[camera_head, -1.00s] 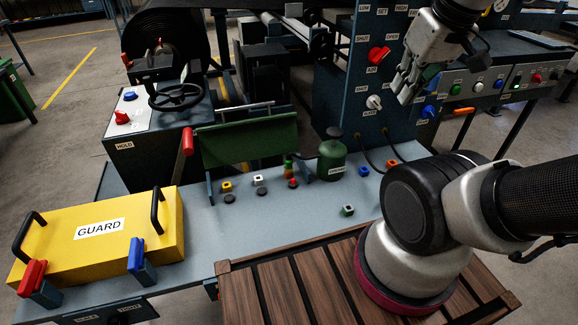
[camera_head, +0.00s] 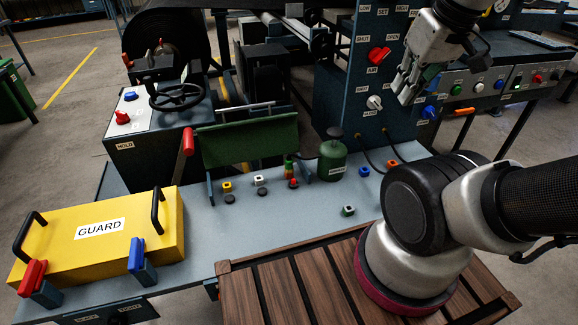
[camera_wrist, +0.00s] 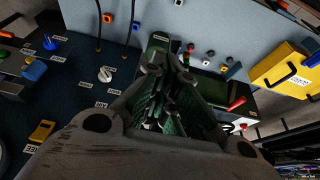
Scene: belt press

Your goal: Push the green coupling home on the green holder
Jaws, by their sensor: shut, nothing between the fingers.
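A small green block (camera_head: 348,210) with a pale, dark-centred top sits on the grey bench near the wooden slats. It looks like the green holder; it is too small to tell whether the green coupling is on it or how far it is seated. My gripper (camera_head: 402,88) is shut and empty, high in front of the dark blue control panel, well above and to the right of the green block.
Blue (camera_head: 364,171) and orange (camera_head: 391,163) blocks stand at the panel's foot where black hoses come down. A green canister (camera_head: 331,160) stands left of them.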

